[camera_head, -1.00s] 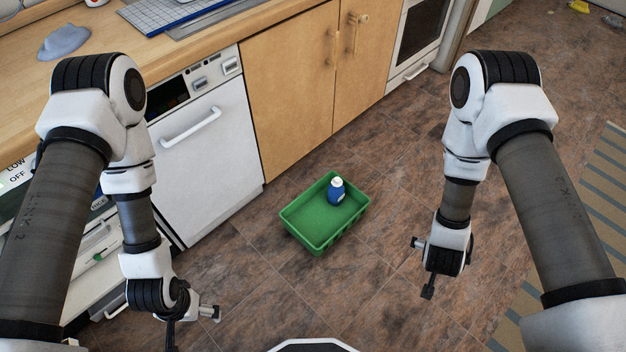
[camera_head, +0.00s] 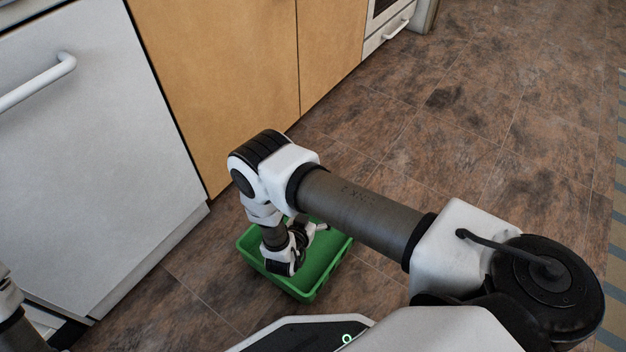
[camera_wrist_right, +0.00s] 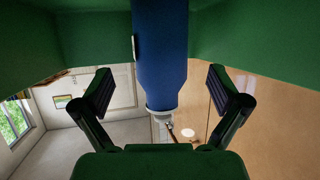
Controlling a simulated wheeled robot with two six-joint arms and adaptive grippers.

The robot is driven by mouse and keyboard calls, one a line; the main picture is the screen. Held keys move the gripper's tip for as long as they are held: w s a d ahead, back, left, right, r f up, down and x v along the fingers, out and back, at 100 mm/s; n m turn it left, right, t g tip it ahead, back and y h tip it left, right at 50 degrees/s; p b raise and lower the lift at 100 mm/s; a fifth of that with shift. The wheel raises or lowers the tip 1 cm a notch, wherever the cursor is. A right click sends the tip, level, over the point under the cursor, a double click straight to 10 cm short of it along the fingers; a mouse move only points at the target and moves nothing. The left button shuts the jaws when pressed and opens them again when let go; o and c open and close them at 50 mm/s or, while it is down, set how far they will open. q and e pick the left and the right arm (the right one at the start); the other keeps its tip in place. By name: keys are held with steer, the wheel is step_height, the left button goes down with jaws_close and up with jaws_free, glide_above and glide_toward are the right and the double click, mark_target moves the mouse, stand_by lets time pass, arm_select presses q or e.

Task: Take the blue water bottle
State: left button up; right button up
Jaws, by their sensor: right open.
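The blue water bottle (camera_wrist_right: 160,55) fills the top middle of the right wrist view, with its white cap end pointing down in that picture. My right gripper (camera_wrist_right: 162,88) is open, with one finger on each side of the bottle and a visible gap to each. In the head view my right arm reaches down into the green crate (camera_head: 325,265), and the wrist hides the bottle there. My left gripper is out of view; only a piece of my left arm shows at the lower left edge.
A white appliance (camera_head: 90,150) and wooden cabinet doors (camera_head: 225,80) stand left of and behind the crate. The brown tiled floor (camera_head: 480,110) to the right is clear.

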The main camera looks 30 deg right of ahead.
steer(key=b+x, duration=0.2)
steer(key=x, duration=0.1)
steer(key=b+x, duration=0.3)
steer(key=x, duration=0.1)
steer(key=shift+w+d+f, duration=0.1)
steer(key=shift+f, duration=0.25)
steer(key=shift+w+d+r, duration=0.1)
steer(key=shift+d, duration=0.05)
steer(key=shift+r, duration=0.15)
steer(key=shift+c, duration=0.4)
steer(key=c, duration=1.5)
